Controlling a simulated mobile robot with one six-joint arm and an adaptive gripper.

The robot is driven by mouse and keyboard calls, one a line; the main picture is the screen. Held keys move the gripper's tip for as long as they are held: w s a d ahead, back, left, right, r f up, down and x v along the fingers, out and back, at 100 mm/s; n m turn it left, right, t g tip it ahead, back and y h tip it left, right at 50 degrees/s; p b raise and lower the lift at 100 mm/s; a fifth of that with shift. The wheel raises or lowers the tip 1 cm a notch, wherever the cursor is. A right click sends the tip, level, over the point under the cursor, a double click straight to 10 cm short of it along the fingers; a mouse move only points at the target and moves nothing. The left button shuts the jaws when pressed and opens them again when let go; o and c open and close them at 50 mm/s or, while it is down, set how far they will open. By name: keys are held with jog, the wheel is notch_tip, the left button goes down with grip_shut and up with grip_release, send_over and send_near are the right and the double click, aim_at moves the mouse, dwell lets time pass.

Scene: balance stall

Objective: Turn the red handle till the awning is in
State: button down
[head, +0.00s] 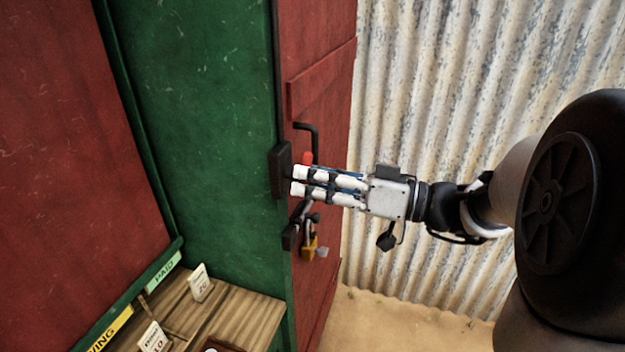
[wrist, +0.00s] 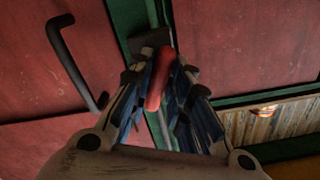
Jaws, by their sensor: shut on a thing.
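The red handle (head: 307,158) shows just above my gripper's fingertips in the head view, beside the red door. In the wrist view the red handle (wrist: 160,78) stands between the two fingers. My gripper (head: 298,181) is shut on it, with the fingers (wrist: 160,85) on either side. A black block (head: 280,170) on the edge of the green panel sits just left of the fingertips. The fingers hide part of the handle and how it joins the block. I cannot make out the awning in either view.
A black bent bar (head: 315,140) stands out from the red door above my gripper. A latch with a brass padlock (head: 309,246) hangs below it. A wooden counter (head: 235,318) with price cards is at lower left. Corrugated metal (head: 440,90) stands behind my arm.

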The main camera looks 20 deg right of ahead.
jog(key=n, duration=1.1)
jog(key=shift+w+d+n, duration=0.2)
jog(key=shift+w+n, duration=0.1)
jog(key=shift+n, duration=0.1)
dwell(0.3)
jog(key=c, duration=1.6)
grip_release()
jog(key=shift+o, duration=0.2)
jog(key=v, duration=1.2)
jog(key=shift+o, duration=0.4)
